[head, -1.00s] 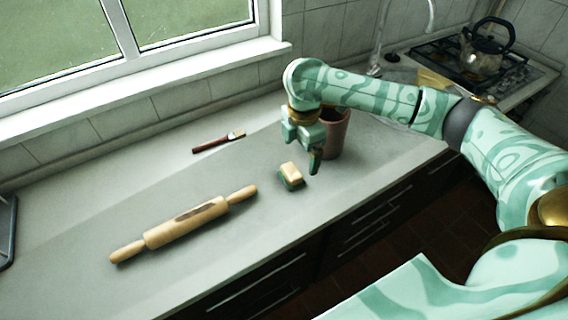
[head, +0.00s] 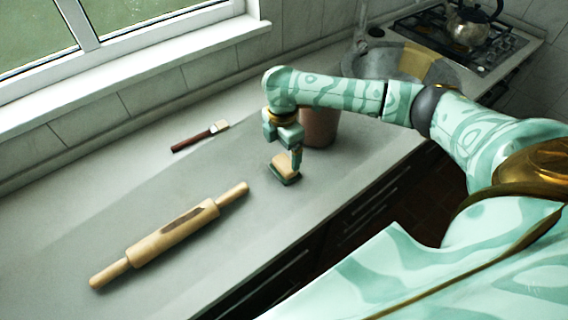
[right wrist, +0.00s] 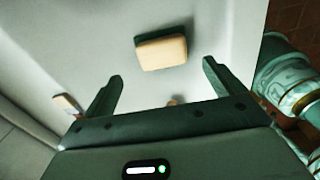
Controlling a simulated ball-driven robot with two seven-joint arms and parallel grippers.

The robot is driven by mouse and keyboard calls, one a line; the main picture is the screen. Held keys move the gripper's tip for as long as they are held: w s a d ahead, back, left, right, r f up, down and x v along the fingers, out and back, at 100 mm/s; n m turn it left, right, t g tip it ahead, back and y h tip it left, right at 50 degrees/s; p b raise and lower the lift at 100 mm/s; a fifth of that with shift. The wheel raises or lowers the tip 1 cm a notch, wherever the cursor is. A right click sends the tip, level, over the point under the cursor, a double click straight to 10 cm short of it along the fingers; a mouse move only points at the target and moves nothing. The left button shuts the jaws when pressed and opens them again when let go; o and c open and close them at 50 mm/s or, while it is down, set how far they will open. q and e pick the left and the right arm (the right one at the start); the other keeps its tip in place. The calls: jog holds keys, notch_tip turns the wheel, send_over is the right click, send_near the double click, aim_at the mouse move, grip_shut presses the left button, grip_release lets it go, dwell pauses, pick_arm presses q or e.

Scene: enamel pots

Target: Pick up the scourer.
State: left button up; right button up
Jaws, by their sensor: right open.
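The scourer (head: 284,170) is a small block, cream on top with a dark green layer beneath, lying on the grey counter. My right gripper (head: 284,155) is open just above it in the head view, partly hiding it. In the right wrist view the scourer (right wrist: 161,52) lies beyond the spread fingertips of the right gripper (right wrist: 161,70), roughly centred between them and apart from both. Nothing is held. My left gripper is not in view.
A wooden rolling pin (head: 172,234) lies to the left on the counter (head: 90,215). A brush (head: 200,136) lies behind it. A brown pot (head: 319,128) stands just behind the right gripper. A sink (head: 375,62) and a hob with a kettle (head: 471,24) are at the back right.

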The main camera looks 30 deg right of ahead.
aim_at(285, 162)
jog(key=shift+s+f, duration=0.1)
jog(key=shift+f, duration=0.2)
jog(key=f, duration=0.1)
jog(key=f+b, duration=0.1)
jog(key=f, duration=0.1)
jog(key=f+b, duration=0.1)
jog(key=shift+s+d+f, duration=0.1)
jog(key=shift+d+f, duration=0.15)
jog(key=shift+f, duration=0.15)
jog(key=shift+r, duration=0.1)
jog(key=c, duration=1.1)
jog(key=shift+o, duration=0.2)
